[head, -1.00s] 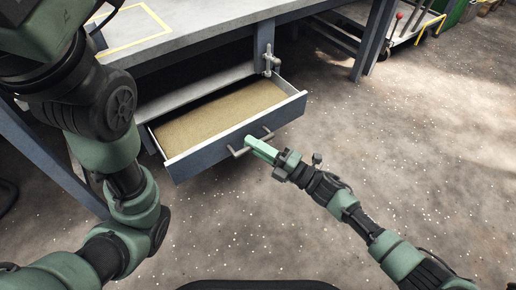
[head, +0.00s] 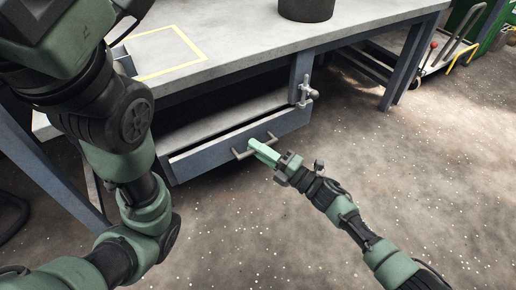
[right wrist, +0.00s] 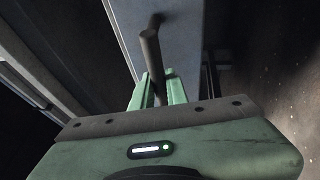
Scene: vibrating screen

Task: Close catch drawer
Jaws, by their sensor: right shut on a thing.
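The catch drawer (head: 215,152) is a blue-grey drawer under the table. In the head view its front stands close to the frame, with only a thin dark gap above it, and its contents are hidden. A dark bar handle (head: 239,154) runs across the drawer front; it also shows in the right wrist view (right wrist: 151,52). My right gripper (head: 256,146) is shut on the handle, its green fingers (right wrist: 158,90) on both sides of the bar. My left arm hangs at the left of the head view, and its gripper is out of sight.
The grey table (head: 245,50) has a yellow taped outline (head: 172,50) and a dark round container (head: 306,8) on top. A metal latch (head: 306,92) sits on the table leg right of the drawer. The speckled floor in front is clear.

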